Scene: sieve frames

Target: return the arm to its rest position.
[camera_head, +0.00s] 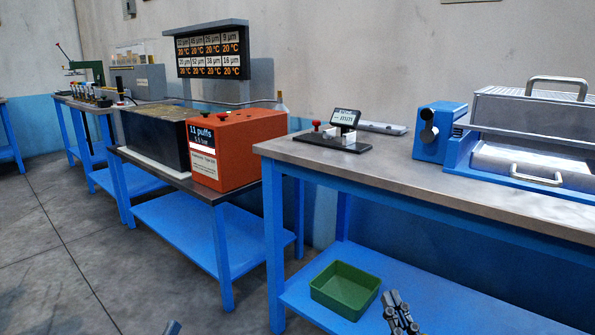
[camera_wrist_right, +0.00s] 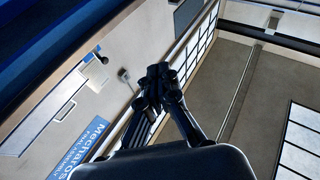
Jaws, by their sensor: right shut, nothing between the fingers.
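My right gripper (camera_head: 398,303) shows at the bottom of the head view, in front of the blue lower shelf and just right of the green bin. In the right wrist view my right gripper (camera_wrist_right: 158,76) has its dark fingertips together, with nothing between them. A small grey piece at the bottom edge of the head view, left of the middle, looks like the tip of my left gripper (camera_head: 172,327). Too little of it shows to tell its state.
The right workbench (camera_head: 400,185) has a blue frame and lower shelf. A green bin (camera_head: 345,288) stands on that shelf. An orange box (camera_head: 235,150) and a dark tank (camera_head: 155,135) stand on the middle table. The floor (camera_head: 90,265) at left is clear.

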